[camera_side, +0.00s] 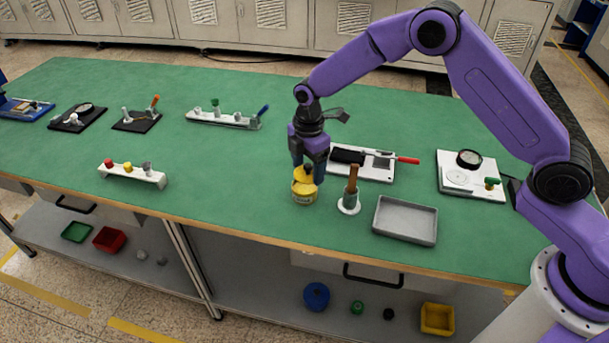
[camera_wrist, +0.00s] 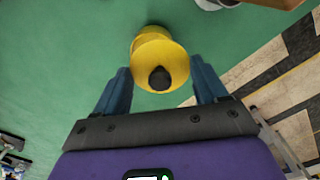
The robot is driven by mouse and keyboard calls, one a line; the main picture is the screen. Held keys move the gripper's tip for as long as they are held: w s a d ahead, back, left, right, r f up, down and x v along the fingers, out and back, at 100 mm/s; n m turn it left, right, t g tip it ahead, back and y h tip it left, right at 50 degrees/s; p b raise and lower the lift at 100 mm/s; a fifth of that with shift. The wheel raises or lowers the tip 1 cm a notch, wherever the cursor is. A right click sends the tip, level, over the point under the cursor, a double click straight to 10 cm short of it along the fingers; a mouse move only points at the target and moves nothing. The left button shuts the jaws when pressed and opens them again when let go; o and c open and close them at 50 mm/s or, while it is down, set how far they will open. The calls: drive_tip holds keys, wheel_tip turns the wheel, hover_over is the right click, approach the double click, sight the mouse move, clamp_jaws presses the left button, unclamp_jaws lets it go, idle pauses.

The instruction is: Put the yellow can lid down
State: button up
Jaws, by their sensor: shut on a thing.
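The yellow can lid (camera_side: 302,176), a yellow disc with a dark knob, is at my gripper (camera_side: 309,170) near the front edge of the green bench. My gripper points down and is shut on the lid. The lid also shows in the wrist view (camera_wrist: 158,60), between the blue fingers (camera_wrist: 161,75). A yellow can (camera_side: 303,194) with a pale label stands directly under the lid. In the wrist view part of its yellow rim (camera_wrist: 152,32) shows beyond the lid, a little off-centre. I cannot tell whether lid and can touch.
A white holder with a brown-handled tool (camera_side: 349,201) stands close right of the can. A grey tray (camera_side: 405,221) lies further right. A white board with a black block (camera_side: 360,163) lies behind. The green bench (camera_side: 235,180) left of the can is clear.

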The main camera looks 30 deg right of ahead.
sight(304, 171)
drive_tip(key=f, duration=0.1)
drive_tip(key=w+f, duration=0.1)
drive_tip(key=f, duration=0.1)
drive_tip(key=shift+a+f, duration=0.2)
drive_tip(key=shift+f, duration=0.35)
drive_tip(key=shift+f, duration=0.15)
drive_tip(key=o, duration=1)
